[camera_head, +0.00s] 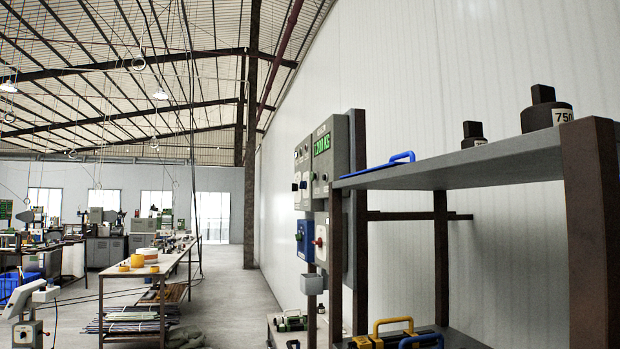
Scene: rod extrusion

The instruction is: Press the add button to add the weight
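A grey control box (330,160) is mounted on the wall side, left of the shelf unit. Its green display (322,145) shows digits I cannot read surely, ending in KG. Small knobs or buttons sit on its face and on the box beside it. Below are a blue box (304,238) and a box with a red knob (320,242). No label marks which one is the add button. A dark weight marked 750 (547,110) and a smaller dark weight (473,134) stand on the upper shelf. Neither of my grippers is in view.
The shelf unit (455,165) fills the right foreground, with a blue-handled tool (376,166) on top and a yellow-handled one (394,326) below. A long worktable (140,271) stands left. The floor aisle (228,285) between is clear.

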